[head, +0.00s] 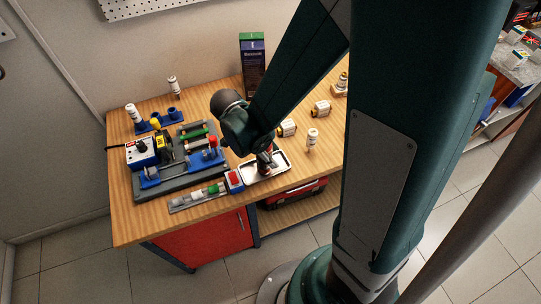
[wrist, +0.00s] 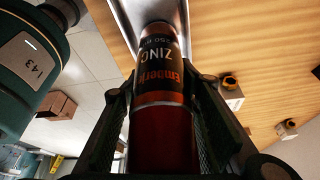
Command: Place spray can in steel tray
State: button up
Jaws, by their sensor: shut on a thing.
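The spray can (wrist: 160,60) is dark with an orange band and the word ZINC, and its near part is red. My gripper (wrist: 163,92) is shut on it, with one finger along each side. In the head view my gripper (head: 265,160) points down over the steel tray (head: 249,173), a shallow pale tray near the front edge of the bench. In the wrist view the tray (wrist: 124,22) shows behind the far end of the can. Whether the can touches the tray floor is hidden.
Left of the tray stand a fixture with blue clamps (head: 180,172) and a small red-and-blue block (head: 234,181). White fittings (head: 312,139) stand to the right. A dark box with a green top (head: 252,65) stands at the back. Bare wood lies between them.

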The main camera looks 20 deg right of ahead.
jog(key=shift+f, duration=0.25)
jog(key=o, duration=1)
jog(key=shift+r, duration=0.2)
jog(key=shift+p+v, duration=0.6)
jog(key=shift+v, duration=5.4)
jog(key=shift+d+r, duration=0.1)
